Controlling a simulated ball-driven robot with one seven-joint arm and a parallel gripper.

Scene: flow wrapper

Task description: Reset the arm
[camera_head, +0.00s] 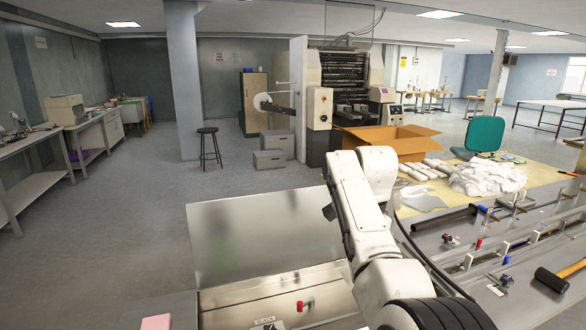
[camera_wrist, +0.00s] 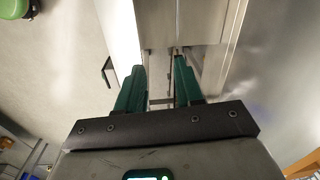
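My gripper (camera_wrist: 160,68) shows in the wrist view with two green fingers apart. A gap lies between them and nothing is held there. Beyond the fingers are a pale metal panel and a narrow metal recess. In the head view my white arm (camera_head: 362,205) rises from the lower right and bends over at the middle of the picture. My gripper is hidden behind the arm in that view.
An open metal lid (camera_head: 265,238) stands left of my arm, above a metal housing with a red knob (camera_head: 305,304). The grey floor at left is clear.

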